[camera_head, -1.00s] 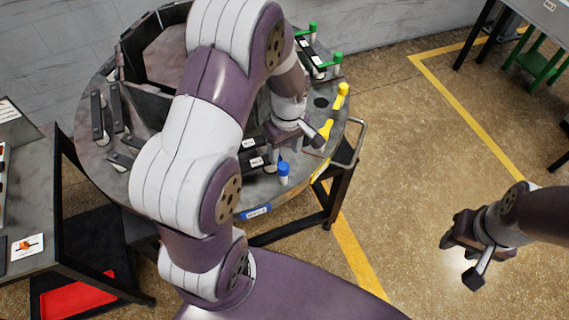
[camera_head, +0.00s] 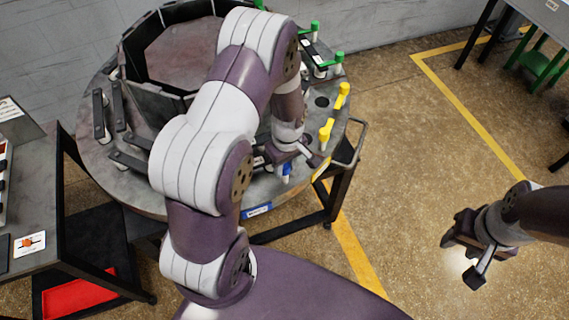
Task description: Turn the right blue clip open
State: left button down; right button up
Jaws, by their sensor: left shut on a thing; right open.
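The right blue clip (camera_head: 287,170) stands near the front edge of the round furnace table (camera_head: 140,201). Only part of its blue handle shows below my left gripper (camera_head: 289,160). My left gripper is over the clip and shut on it, though the contact is partly hidden by the fingers. The other blue clip is hidden behind my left arm. My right gripper (camera_head: 466,248) is open and empty over the floor at the right, well away from the furnace.
Green clips (camera_head: 338,60) are farther back. Dark clips (camera_head: 98,115) line the left rim. A metal handle frame (camera_head: 357,145) juts out at the right. The floor around my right gripper is clear.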

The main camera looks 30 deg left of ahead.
pick_arm(q)
jog(key=shift+n, duration=0.3)
jog(key=n, duration=0.3)
jog(key=shift+w+r+n, duration=0.1)
jog(key=shift+n, duration=0.2)
jog(key=n+p, duration=0.1)
jog(key=n, duration=0.3)
jog(key=shift+n, duration=0.3)
jog(key=n+p, duration=0.2)
jog(key=n, duration=0.2)
jog(key=shift+r+n+h, duration=0.15)
jog(key=shift+n+h, duration=0.15)
jog(key=shift+n+p, duration=1.65)
jog(key=shift+n, duration=0.55)
jog(key=shift+w, duration=0.1)
jog(key=c, duration=0.8)
grip_release()
jog(key=shift+a+f, duration=0.1)
jog(key=shift+f, duration=0.1)
